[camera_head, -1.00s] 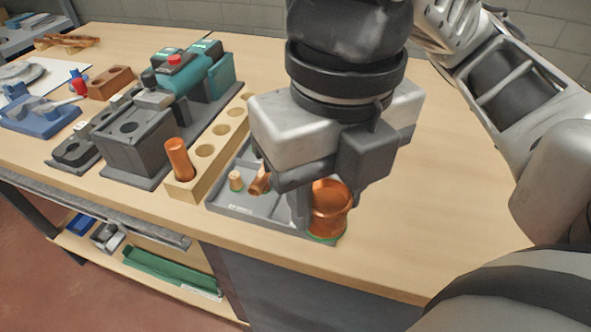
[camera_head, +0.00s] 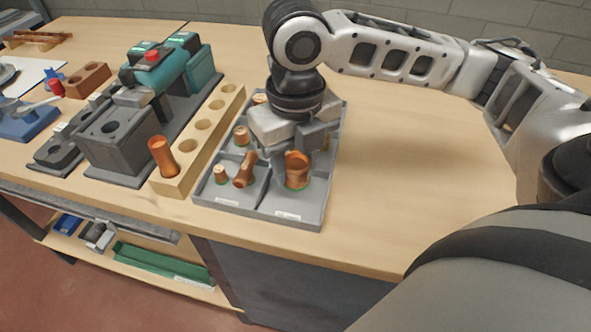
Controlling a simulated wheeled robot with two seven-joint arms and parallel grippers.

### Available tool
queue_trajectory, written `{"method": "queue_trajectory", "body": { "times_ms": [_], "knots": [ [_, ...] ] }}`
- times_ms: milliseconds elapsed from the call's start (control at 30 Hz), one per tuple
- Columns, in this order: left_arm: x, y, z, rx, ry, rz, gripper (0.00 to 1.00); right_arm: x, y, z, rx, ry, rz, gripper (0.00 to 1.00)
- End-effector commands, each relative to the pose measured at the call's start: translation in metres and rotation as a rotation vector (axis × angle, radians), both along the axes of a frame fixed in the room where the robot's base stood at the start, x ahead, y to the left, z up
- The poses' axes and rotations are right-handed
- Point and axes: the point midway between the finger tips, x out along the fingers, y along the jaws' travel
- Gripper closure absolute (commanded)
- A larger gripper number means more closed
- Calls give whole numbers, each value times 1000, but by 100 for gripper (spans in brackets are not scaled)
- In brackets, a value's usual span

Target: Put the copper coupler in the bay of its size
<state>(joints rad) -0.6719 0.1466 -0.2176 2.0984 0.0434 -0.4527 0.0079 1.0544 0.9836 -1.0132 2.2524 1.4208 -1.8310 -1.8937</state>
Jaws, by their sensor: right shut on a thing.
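The copper coupler (camera_head: 297,172) is a short, wide, upright copper piece with a green edge at its base. It is at the front right bay of the grey divided tray (camera_head: 262,214). My right gripper (camera_head: 288,163) points down there and is shut on the coupler's side. Whether the coupler's base touches the bay floor is hard to tell. Another fitting (camera_head: 241,135) stands farther back. My wrist hides part of the back bays. My left gripper is not in view.
A wooden block with holes (camera_head: 226,104) runs along the tray's left side, with a copper tube (camera_head: 163,157) standing in its front end. A grey and teal machine (camera_head: 120,142) stands left of it. The wooden table (camera_head: 410,170) right of the tray is clear.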

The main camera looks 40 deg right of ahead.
Motion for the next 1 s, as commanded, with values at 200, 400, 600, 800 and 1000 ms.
{"method": "queue_trajectory", "body": {
  "times_ms": [200,400,600,800,1000],
  "knots": [
    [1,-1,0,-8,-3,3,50,-1,0,-23,0,1,2,84],
    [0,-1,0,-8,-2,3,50,-1,1,-23,0,1,1,84],
    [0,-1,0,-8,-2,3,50,-1,1,-26,0,0,1,53],
    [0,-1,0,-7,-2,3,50,-1,1,-26,0,1,1,53],
    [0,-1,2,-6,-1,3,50,0,1,-13,0,-2,2,53]
  ]
}}
